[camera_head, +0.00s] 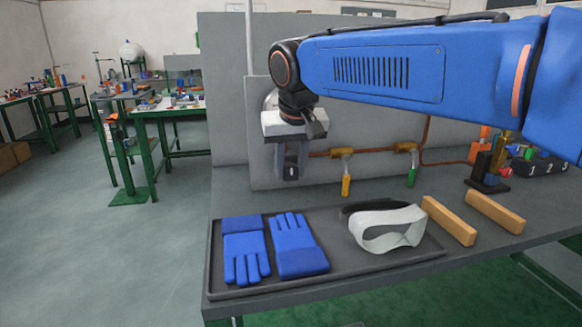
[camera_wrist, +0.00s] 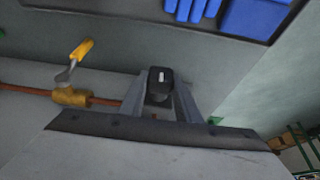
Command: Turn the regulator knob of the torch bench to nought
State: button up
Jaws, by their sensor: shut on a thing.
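The regulator knob (camera_wrist: 160,84) is black with a white mark on its face. In the wrist view it sits between the two fingers of my gripper (camera_wrist: 157,98), which are shut on it. In the head view my gripper (camera_head: 292,168) is at the left end of the copper pipe on the grey back panel (camera_head: 262,130), with the dark knob (camera_head: 291,172) showing between its fingers. The white mark lies roughly along the picture's vertical in the wrist view. The scale around the knob, if any, is not readable.
A yellow-handled valve (camera_head: 346,184) and a green-handled valve (camera_head: 411,177) sit on the pipe to the right. A tray (camera_head: 213,262) with blue gloves (camera_head: 246,252) and a white visor (camera_head: 385,230) lies below. Two wooden blocks (camera_head: 449,221) lie right of the tray.

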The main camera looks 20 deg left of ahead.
jog(key=o, duration=1)
jog(key=shift+o, duration=0.2)
jog(key=v, duration=1.7)
jog(key=shift+r, duration=0.15)
jog(key=shift+s+d, duration=0.1)
jog(key=shift+s, duration=0.05)
jog(key=d+f+m, duration=0.1)
jog(key=d+f, duration=0.3)
jog(key=d, duration=0.5)
jog(key=d+f+m+h, duration=0.1)
jog(key=d+f, duration=0.3)
jog(key=d, duration=0.5)
jog(key=d+f+m, duration=0.1)
jog(key=d+f, duration=0.3)
jog(key=d, duration=0.6)
jog(key=s+d+f+m, duration=0.1)
jog(key=s+d+f, duration=0.4)
jog(key=f, duration=0.3)
jog(key=s+d+f+m, duration=0.1)
jog(key=s+d+f, duration=0.4)
jog(key=d+f, duration=0.2)
jog(key=s+d+f+m+t+h, duration=0.1)
jog(key=s+d+f, duration=0.4)
jog(key=d+f, duration=0.2)
notch_tip(320, 180, down, 2)
jog(key=shift+s+f, duration=0.15)
jog(key=shift+s, duration=0.25)
